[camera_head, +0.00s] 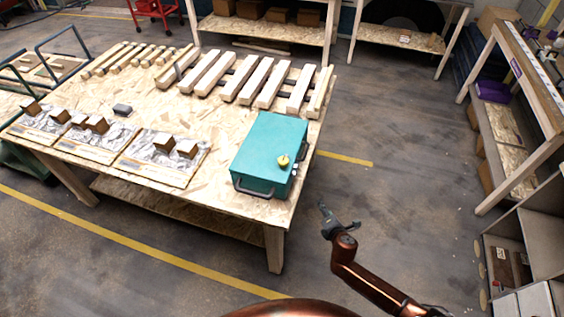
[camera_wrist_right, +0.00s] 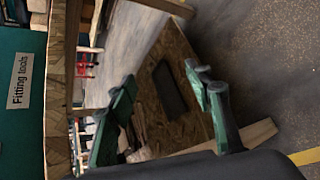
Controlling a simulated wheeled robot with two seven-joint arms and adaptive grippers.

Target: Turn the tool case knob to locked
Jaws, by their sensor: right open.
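The teal tool case (camera_head: 265,148) sits on the right end of the wooden table, with a dark handle on its front. A yellow knob (camera_head: 283,161) is on its top near the right front edge; which setting it points to is too small to tell. My right gripper (camera_head: 324,209) is beyond the table's right edge, in front and to the right of the case, apart from it. In the right wrist view my gripper (camera_wrist_right: 165,97) shows two spread green fingers with nothing between them. My left gripper is not in view.
The chipboard table (camera_head: 220,121) holds wooden slats (camera_head: 245,80) at the back and trays of small blocks (camera_head: 158,159) at the front left. A shelf unit (camera_head: 510,130) stands at the right. The floor between is clear. A "Fitting tools" label (camera_wrist_right: 20,81) shows in the wrist view.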

